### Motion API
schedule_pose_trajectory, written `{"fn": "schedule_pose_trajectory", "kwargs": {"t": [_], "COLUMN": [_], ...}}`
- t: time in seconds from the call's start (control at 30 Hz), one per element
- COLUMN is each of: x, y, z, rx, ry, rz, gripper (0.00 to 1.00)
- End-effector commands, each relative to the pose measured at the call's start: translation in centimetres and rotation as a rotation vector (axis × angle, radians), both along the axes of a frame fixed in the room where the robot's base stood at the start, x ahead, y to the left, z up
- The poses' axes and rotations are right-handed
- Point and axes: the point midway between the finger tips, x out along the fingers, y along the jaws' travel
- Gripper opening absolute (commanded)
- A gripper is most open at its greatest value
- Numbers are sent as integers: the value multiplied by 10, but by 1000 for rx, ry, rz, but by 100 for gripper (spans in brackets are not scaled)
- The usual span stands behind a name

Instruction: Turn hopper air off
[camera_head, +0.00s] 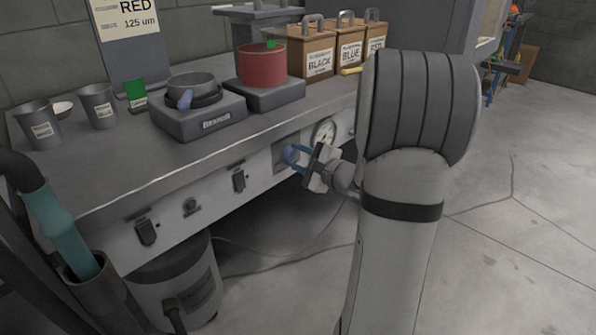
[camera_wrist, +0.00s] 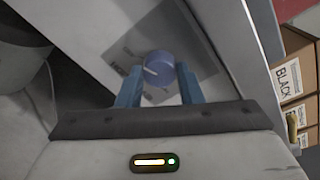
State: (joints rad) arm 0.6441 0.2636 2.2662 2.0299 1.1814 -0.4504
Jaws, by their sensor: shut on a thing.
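A round blue knob with a pale pointer line (camera_wrist: 159,68) sits on a grey square plate (camera_wrist: 203,66) on the bench's front panel. My gripper (camera_wrist: 159,88) has its two blue fingers on either side of the knob and is shut on it. In the head view my gripper (camera_head: 296,158) reaches the front panel from the right, at the blue knob (camera_head: 289,154). A round gauge (camera_head: 323,133) is on the panel just right of the knob. The print on the plate is too blurred to read.
Black switches (camera_head: 239,181) sit along the panel to the left. On the bench (camera_head: 95,178) stand a scale with a bowl (camera_head: 190,88), a red pot (camera_head: 262,66), cups and labelled boxes (camera_head: 312,55). A grey bucket (camera_head: 180,285) stands below.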

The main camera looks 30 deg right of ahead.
Motion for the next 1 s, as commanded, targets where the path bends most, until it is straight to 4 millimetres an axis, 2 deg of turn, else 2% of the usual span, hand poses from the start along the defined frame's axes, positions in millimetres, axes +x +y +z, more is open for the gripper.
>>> {"fn": "schedule_pose_trajectory", "kwargs": {"t": [0.03,0.3,0.83,0.87,1.0], "x": [0,-1,-1,0,0], "y": [1,1,1,1,1], "z": [-6,-3,-1,-1,-1], "rx": [-25,-110,-131,-131,-130], "ry": [-10,-38,-45,-45,-45], "rz": [1,2,3,3,2], "gripper": [10,10,10,34,46]}}
